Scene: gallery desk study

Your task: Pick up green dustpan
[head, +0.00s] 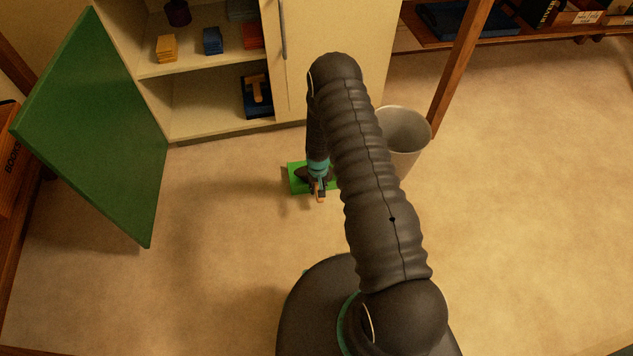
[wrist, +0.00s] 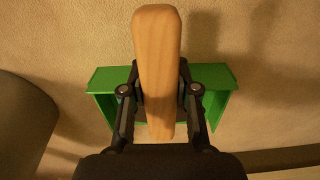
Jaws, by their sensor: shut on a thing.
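The green dustpan (head: 297,181) is at floor level in front of the cabinet in the head view, partly hidden by my arm. In the wrist view the green pan (wrist: 222,78) lies behind my gripper, and its pale wooden handle (wrist: 157,60) runs between the fingers. My gripper (wrist: 160,92) is shut on the handle, with one finger on each side. In the head view my gripper (head: 319,186) is over the pan. I cannot tell whether the pan touches the floor.
A grey bin (head: 403,135) stands just right of the dustpan, behind my arm. A cream cabinet (head: 220,130) with an open green door (head: 95,130) stands behind and left. A wooden table leg (head: 458,75) is at the upper right. The floor at right is clear.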

